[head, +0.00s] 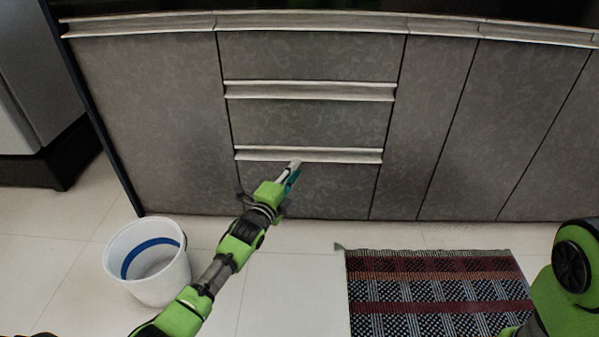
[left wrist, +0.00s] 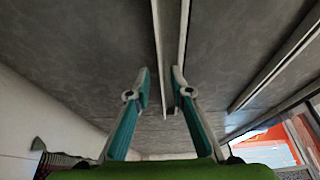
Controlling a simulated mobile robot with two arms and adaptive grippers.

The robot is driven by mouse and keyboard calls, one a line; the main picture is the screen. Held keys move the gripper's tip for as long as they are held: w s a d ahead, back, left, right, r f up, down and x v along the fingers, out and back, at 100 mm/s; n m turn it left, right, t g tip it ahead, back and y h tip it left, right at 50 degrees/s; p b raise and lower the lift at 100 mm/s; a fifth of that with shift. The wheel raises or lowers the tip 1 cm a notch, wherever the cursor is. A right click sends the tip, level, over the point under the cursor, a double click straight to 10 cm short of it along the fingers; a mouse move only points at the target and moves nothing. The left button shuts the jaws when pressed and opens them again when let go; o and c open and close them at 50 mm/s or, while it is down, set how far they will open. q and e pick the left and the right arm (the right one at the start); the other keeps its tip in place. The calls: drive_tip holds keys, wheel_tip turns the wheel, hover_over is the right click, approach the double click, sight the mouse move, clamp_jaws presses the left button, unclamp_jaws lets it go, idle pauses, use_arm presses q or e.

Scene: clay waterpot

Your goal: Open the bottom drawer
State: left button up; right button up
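The bottom drawer (head: 335,192) is a dark grey patterned panel at the foot of the cabinet and looks shut. Its pale horizontal handle strip (head: 345,156) runs along its top edge. My left gripper (head: 294,166) is at the middle of this handle, over its lower edge in the head view. In the left wrist view, the teal fingers of my left gripper (left wrist: 160,72) are apart, with part of the handle strip (left wrist: 158,45) in line with the gap. I cannot tell whether they touch it. My right gripper is out of view; only part of my right arm shows.
Two drawers with pale handles (head: 310,91) sit above, with cupboard doors (head: 435,120) on the right. A white bucket (head: 150,290) stands on the floor at left. A striped mat (head: 430,290) lies at right. Tiled floor between them is clear.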

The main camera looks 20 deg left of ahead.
use_arm(q)
drive_tip(key=shift+w+d+b, duration=0.15)
drive_tip(key=shift+w+b, duration=0.35)
drive_tip(key=shift+w, duration=0.45)
drive_tip(key=shift+w+d+b, duration=0.1)
drive_tip(key=shift+w+b, duration=0.35)
drive_tip(key=shift+w, duration=0.5)
clamp_jaws()
